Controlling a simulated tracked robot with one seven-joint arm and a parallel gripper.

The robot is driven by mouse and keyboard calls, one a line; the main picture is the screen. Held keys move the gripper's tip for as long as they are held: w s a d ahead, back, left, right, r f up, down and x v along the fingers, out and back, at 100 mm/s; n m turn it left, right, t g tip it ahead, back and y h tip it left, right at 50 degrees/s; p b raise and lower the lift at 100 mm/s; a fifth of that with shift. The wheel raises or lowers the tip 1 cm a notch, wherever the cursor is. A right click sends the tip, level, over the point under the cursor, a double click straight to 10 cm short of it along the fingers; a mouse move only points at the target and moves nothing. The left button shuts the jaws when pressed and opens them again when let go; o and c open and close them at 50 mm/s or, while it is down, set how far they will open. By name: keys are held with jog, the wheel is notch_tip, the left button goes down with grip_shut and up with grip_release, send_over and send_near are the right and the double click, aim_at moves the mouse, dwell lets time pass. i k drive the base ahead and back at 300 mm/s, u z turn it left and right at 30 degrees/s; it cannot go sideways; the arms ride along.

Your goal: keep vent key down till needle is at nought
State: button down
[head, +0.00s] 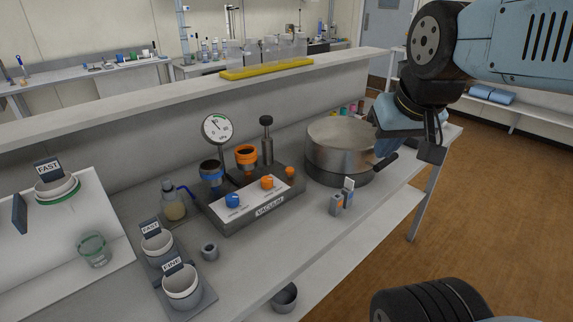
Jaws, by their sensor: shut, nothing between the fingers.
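The vacuum unit (258,208), a grey box with a "VACUUM" label, stands on the bench in the middle of the head view. A round white gauge (217,128) rises behind it; its needle is too small to read surely. The unit's front has a blue control (233,200) and an orange control (267,182). A small orange knob (290,172) sits at its right end. Which of these is the vent key I cannot tell. My gripper (384,152) is shut and empty, beside the metal drum's right side, well right of the unit and apart from its controls.
A large metal drum (338,150) stands between the unit and my gripper. A small holder (342,200) stands in front of it. A flask (173,203) and the FAST (157,245) and FINE (182,286) cups are left. A low wall (180,110) runs behind.

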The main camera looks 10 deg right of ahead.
aim_at(289, 171)
jog(key=z, duration=1.5)
jog(key=k, duration=1.5)
jog(key=u, duration=0.35)
jog(key=i, duration=1)
jog(key=u, duration=0.05)
